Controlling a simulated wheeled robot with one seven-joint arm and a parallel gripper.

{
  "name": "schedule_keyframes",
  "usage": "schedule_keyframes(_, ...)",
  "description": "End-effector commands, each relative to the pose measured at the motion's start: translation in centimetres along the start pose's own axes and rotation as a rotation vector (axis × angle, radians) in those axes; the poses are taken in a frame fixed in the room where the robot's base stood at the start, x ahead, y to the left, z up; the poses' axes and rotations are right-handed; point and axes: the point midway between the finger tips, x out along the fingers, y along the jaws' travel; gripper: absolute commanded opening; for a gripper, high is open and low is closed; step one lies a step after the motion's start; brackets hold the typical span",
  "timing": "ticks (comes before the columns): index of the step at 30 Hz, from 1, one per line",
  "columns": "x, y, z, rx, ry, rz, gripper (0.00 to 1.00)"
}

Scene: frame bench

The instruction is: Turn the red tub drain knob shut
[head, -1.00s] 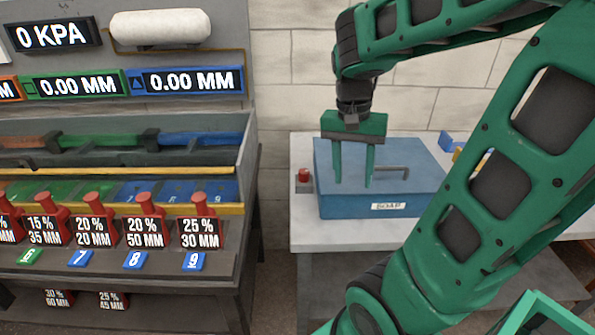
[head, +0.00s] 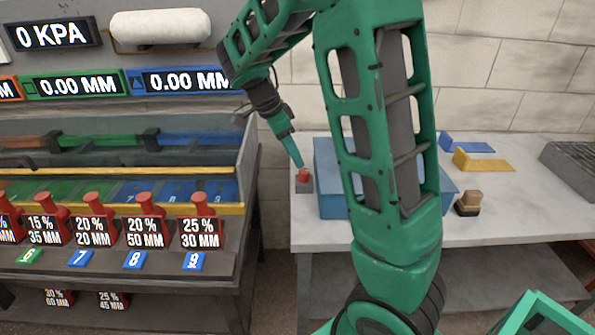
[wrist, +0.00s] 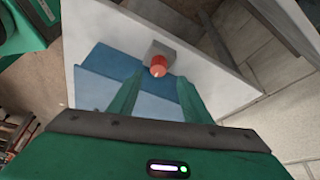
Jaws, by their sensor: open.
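The red tub drain knob (head: 304,174) sits on a small grey block at the left end of the blue soap tub, on the white bench. It also shows in the wrist view (wrist: 158,67), beyond my fingertips and about midway between them. My gripper (head: 299,163) is open and tilted, just above the knob in the head view. In the wrist view its two fingers (wrist: 156,82) are apart with nothing held between them. The blue tub (head: 330,195) is partly hidden behind my arm in the head view.
A brush (head: 468,203) stands right of the tub on the white bench (head: 510,210). Blue and yellow wedges (head: 485,161) lie farther back. At left is a rack with several red weighted bottles (head: 201,228) and display panels (head: 185,81). A gap separates rack and bench.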

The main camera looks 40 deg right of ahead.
Motion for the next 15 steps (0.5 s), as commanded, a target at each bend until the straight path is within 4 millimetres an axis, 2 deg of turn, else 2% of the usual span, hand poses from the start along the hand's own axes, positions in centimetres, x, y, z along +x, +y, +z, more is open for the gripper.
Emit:
schedule_keyframes(6,4.0,0.1,-0.1,0.0,0.001,0.004,0.44)
schedule_keyframes(10,5.7,0.1,-0.1,-0.001,0.0,0.004,0.44)
schedule_keyframes(15,6.9,0.1,0.0,-0.001,-0.001,0.001,0.44)
